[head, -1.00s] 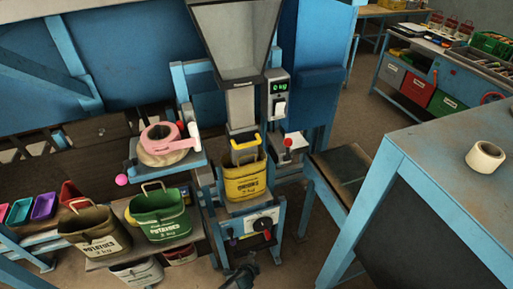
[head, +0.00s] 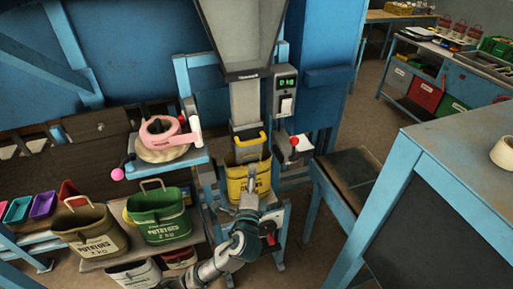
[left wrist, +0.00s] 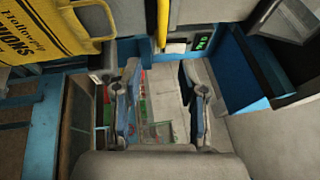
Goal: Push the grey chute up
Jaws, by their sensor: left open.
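The grey chute (head: 245,103) hangs below the wide grey hopper (head: 242,40). Its lower end reaches down to the mouth of the yellow onions sack (head: 238,183), where a yellow handle or bar (head: 247,135) shows. My left gripper (head: 248,192) is raised in front of the yellow sack, below the chute; I cannot tell whether it touches the sack. In the left wrist view its two fingers (left wrist: 160,100) are apart with nothing between them. The yellow sack (left wrist: 45,30) is at the upper left there. My right gripper is not in view.
A green sack (head: 160,216) and a brown sack (head: 92,230) stand to the left. A tape stand (head: 165,140) is above them. A display box (head: 286,90) and a red-knobbed lever (head: 294,142) are right of the chute. A blue-framed table (head: 460,150) fills the right.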

